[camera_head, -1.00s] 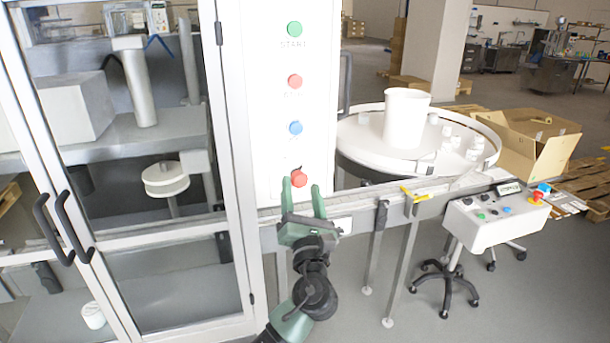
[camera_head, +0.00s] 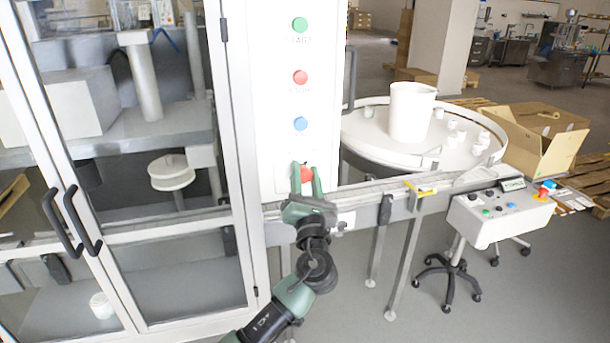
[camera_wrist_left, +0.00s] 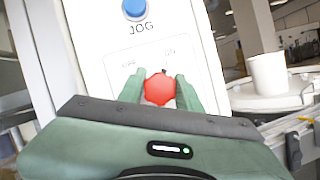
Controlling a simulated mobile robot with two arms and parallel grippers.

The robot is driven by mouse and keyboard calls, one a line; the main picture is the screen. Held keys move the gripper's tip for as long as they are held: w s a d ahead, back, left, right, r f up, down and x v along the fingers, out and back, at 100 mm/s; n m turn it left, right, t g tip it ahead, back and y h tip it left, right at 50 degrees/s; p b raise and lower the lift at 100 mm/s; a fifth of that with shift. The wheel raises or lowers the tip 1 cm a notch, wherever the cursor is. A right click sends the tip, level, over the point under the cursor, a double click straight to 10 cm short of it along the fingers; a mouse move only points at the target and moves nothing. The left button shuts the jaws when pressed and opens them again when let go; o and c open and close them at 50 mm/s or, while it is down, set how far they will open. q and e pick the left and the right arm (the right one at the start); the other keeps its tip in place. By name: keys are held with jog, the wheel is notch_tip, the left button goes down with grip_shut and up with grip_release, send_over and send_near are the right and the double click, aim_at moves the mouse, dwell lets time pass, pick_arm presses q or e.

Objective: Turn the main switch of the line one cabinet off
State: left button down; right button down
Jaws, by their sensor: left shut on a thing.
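The main switch is a red rotary knob (camera_head: 306,174) low on the white cabinet panel (camera_head: 268,100), below the green START, red STOP and blue buttons. In the left wrist view the red knob (camera_wrist_left: 159,89) sits between the two green fingers, with OFF and ON lettering above it. My left gripper (camera_head: 308,184) is shut on the knob, one finger at each side. The fingers hide part of the knob in the head view. A small dark mark shows at the knob's upper right edge in the wrist view. My right gripper is not in view.
Glass cabinet doors with black handles (camera_head: 63,222) stand at the left. A conveyor rail (camera_head: 375,190) runs right of the panel to a round table (camera_head: 350,130) with a white tub (camera_head: 410,113). A wheeled control box (camera_head: 497,219) and an open carton (camera_head: 535,140) are at the right.

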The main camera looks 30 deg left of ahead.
pick_arm(q)
jog(key=shift+f+n+y+b, duration=0.2)
jog(key=shift+n+y+b, duration=0.1)
jog(key=shift+n+b, duration=0.5)
jog(key=n+g+y+b, duration=0.1)
jog(key=n+b, duration=0.1)
jog(key=n, duration=0.1)
jog(key=n+g+y+b, duration=0.1)
jog(key=n+g+b, duration=0.1)
jog(key=n+b, duration=0.1)
jog(key=n+g+y+b, duration=0.1)
jog(key=n+b, duration=0.2)
jog(key=n, duration=0.2)
jog(key=shift+g+y, duration=0.4)
jog(key=n+g+b, duration=0.1)
jog(key=n, duration=0.1)
jog(key=n+g+b, duration=0.1)
jog(key=n, duration=0.1)
jog(key=shift+s+n+y+b, duration=0.1)
jog(key=shift+n+y+b, duration=0.2)
jog(key=shift+n+b, duration=0.1)
jog(key=shift+a+r+n+g+b, duration=0.1)
jog(key=shift+n+g+b, duration=0.4)
jog(key=shift+n, duration=0.9)
jog(key=c, duration=1)
grip_release()
jog(key=shift+o, duration=0.2)
